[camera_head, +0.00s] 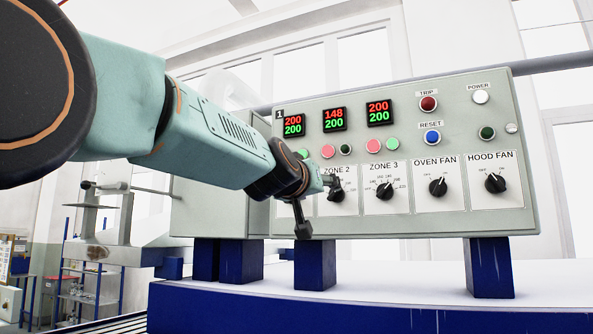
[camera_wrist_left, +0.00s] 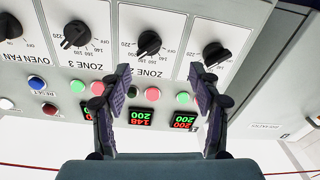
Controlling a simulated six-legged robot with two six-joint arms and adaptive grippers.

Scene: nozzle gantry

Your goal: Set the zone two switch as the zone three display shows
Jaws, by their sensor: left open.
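The zone two switch (camera_head: 336,193) is a black rotary knob on the grey panel, partly hidden by my left gripper (camera_head: 317,205) in the head view. In the left wrist view the panel is upside down. There the zone two switch (camera_wrist_left: 149,43) lies just beyond and between the fingertips of my open left gripper (camera_wrist_left: 159,68), apart from both. I cannot tell its exact setting. The zone three display (camera_head: 379,113) reads red 200 above green 200. The zone two display (camera_head: 334,119) reads red 148 above green 200. My right gripper is not in view.
The zone three switch (camera_head: 384,190), oven fan switch (camera_head: 438,187) and hood fan switch (camera_head: 495,183) sit to the right. The zone one switch (camera_wrist_left: 216,54) flanks zone two in the wrist view.

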